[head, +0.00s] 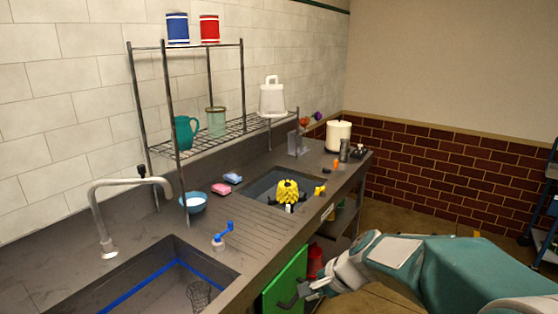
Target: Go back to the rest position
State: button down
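My gripper (298,295) is at the bottom centre of the head view, at the end of my teal and white arm that reaches in from the right. It is low, in front of the counter's front edge. Its dark fingertips overlap a green panel (284,277) in the picture; I cannot tell whether they touch it. The fingers are small and seen from the side, so their opening is unclear. No held object is visible.
The dark counter (262,238) has a near sink (170,280) with a tap (107,215) and a farther basin (272,186) with a yellow object (287,192). A wire rack (225,133) stands behind. A red item (315,261) sits below the counter. Floor at right looks open.

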jog(key=s+d+r+n+h, duration=0.2)
jog(key=s+n, duration=0.1)
jog(key=s, duration=0.3)
jog(key=s+d+r+n+t+h, duration=0.1)
jog(key=s+d+r+n+h, duration=0.1)
jog(key=s, duration=0.5)
jog(key=s+d+r+n+t+h, duration=0.1)
jog(key=s+d+r+n+h, duration=0.1)
jog(key=s+d+r+n, duration=0.2)
jog(key=s+n, duration=0.2)
jog(key=s, duration=0.1)
jog(key=shift+s+d, duration=0.15)
jog(key=shift+s, duration=0.05)
